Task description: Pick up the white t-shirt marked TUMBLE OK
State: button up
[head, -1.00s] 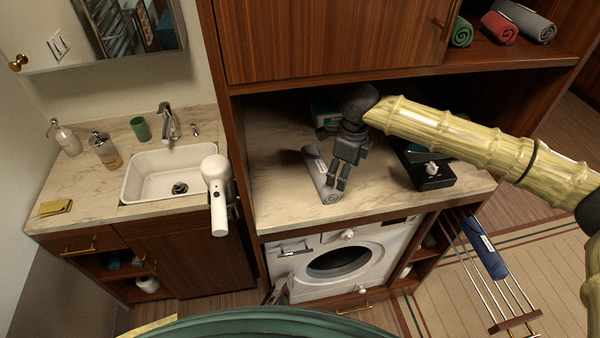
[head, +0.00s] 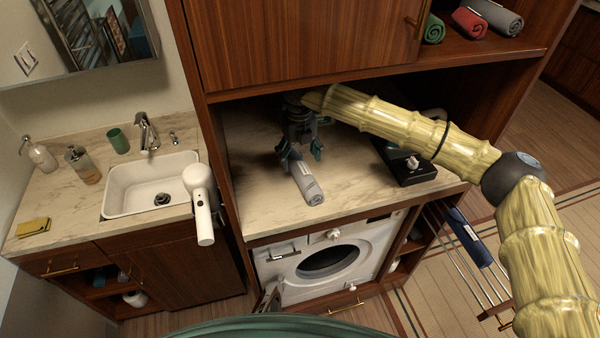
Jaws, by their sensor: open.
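A pale grey-white rolled cloth (head: 308,186) with a light tag lies on the marble counter above the washing machine. Its tag is too small to read, so I cannot tell if it says TUMBLE OK. My gripper (head: 300,158) points down at the back end of this roll. Its fingers are spread, one on each side of the roll's back end. That end is partly hidden by the gripper. I cannot tell whether the fingers touch the cloth.
A black device (head: 405,165) stands right of the roll. Green (head: 434,28), red (head: 470,22) and grey (head: 497,16) rolls lie on the upper shelf. A blue roll (head: 468,238) hangs on the rack. The washing machine (head: 328,262) is below; a hair dryer (head: 202,205) is at left.

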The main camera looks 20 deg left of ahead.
aim_at(300, 165)
jog(key=shift+s+d+f+p, duration=0.1)
jog(key=shift+s+f+p, duration=0.1)
jog(key=shift+f+p, duration=0.5)
jog(key=shift+s+d+f+p, duration=0.1)
jog(key=shift+s+f+p, duration=0.1)
jog(key=shift+f+p, duration=0.9)
jog(key=shift+f, duration=0.85)
jog(key=shift+c, duration=0.2)
jog(key=c, duration=1.2)
